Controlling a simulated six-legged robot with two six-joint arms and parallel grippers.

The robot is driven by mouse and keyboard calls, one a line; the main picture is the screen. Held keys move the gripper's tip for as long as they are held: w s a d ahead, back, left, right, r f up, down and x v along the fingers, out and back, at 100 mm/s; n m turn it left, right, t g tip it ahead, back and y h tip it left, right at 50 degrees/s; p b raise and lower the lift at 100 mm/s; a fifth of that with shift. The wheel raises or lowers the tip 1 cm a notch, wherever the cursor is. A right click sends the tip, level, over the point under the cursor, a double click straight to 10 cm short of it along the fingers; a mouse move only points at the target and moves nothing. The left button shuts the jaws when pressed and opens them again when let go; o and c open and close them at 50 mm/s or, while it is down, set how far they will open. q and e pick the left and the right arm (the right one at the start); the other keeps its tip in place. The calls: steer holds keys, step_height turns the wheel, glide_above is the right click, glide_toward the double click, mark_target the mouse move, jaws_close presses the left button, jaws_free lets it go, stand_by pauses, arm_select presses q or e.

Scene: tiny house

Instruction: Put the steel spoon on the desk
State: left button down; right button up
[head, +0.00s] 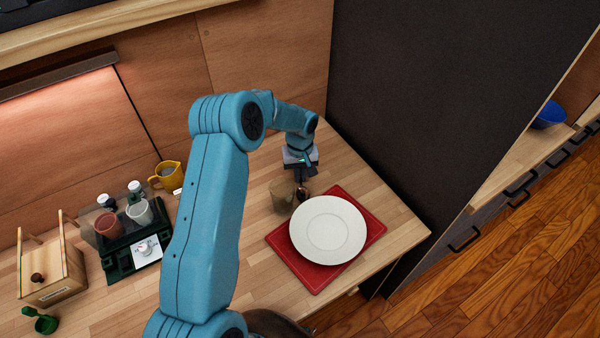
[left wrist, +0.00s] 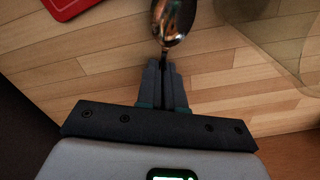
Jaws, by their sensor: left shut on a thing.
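The steel spoon (left wrist: 174,20) is shiny, with its bowl showing just beyond my left fingertips in the left wrist view. My left gripper (left wrist: 164,68) is shut on it. In the head view my left gripper (head: 304,180) points down over the back right part of the wooden desk (head: 372,189), and the spoon's dark bowl (head: 302,194) shows below the fingers, between a glass and a plate. I cannot tell whether the spoon touches the desktop. My right gripper is not in view.
A clear glass (head: 282,196) stands close left of the spoon. A white plate (head: 327,230) on a red mat (head: 284,240) lies close right. A dark green tray (head: 118,262) with cups, a yellow mug (head: 167,176) and a wooden box (head: 52,268) stand left. A dark panel (head: 420,90) rises behind right.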

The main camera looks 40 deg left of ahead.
arm_select(q)
steer(key=shift+s+f, duration=0.1)
steer(key=c, duration=1.3)
jaws_free()
steer(key=shift+o, duration=0.2)
steer(key=shift+r, duration=0.4)
step_height(320, 180, up, 12)
steer(key=shift+f+b, duration=0.2)
steer(key=shift+b, duration=0.25)
steer(key=shift+r, duration=0.1)
